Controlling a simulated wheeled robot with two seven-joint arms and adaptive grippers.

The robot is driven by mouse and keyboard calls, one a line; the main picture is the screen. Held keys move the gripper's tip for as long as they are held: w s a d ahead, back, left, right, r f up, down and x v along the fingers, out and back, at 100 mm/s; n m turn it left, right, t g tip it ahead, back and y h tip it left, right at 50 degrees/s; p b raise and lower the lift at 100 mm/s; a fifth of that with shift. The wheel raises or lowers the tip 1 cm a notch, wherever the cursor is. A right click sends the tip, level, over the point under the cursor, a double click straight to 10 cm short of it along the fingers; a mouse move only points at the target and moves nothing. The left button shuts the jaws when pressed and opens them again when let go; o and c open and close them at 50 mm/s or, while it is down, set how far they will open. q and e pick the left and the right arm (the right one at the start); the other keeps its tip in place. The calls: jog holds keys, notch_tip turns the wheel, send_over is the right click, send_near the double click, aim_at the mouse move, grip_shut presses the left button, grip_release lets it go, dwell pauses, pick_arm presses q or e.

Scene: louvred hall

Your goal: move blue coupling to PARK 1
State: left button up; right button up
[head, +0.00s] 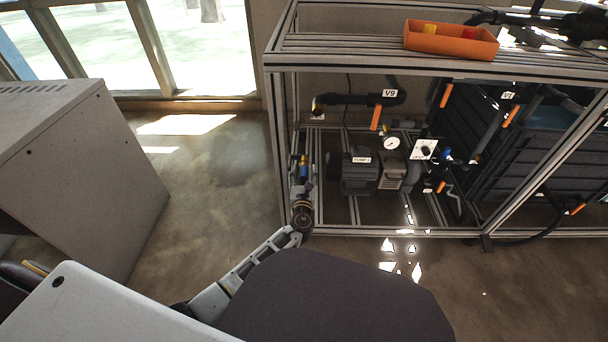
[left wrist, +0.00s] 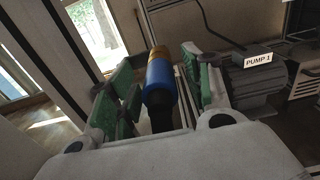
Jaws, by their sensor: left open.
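A blue coupling (left wrist: 160,80) with a brass end and a dark lower end lies between the fingers of my left gripper (left wrist: 158,68) in the left wrist view. The green-padded fingers stand open on both sides of it, with a visible gap on the right. In the head view the left gripper (head: 303,163) is at the left front post of the frame, and the blue coupling (head: 304,172) shows small between its fingers. Another blue fitting (head: 446,155) sits beside a white plate (head: 424,149) further right. I cannot read a PARK 1 label. My right gripper is not in view.
The metal frame (head: 278,150) holds PUMP 1 (head: 358,172), a gauge (head: 392,143), the V9 pipe (head: 350,99) and orange handles. An orange bin (head: 450,43) stands on top. A grey cabinet (head: 90,170) is at left. Floor between cabinet and frame is clear.

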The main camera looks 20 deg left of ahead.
aim_at(304, 179)
pick_arm(q)
jog(key=shift+p+v, duration=0.45)
jog(key=shift+v, duration=0.65)
jog(key=shift+p+v, duration=0.45)
jog(key=shift+v, duration=0.75)
jog(key=shift+p+v, duration=0.35)
jog(key=shift+v, duration=0.85)
notch_tip(304, 179, up, 10)
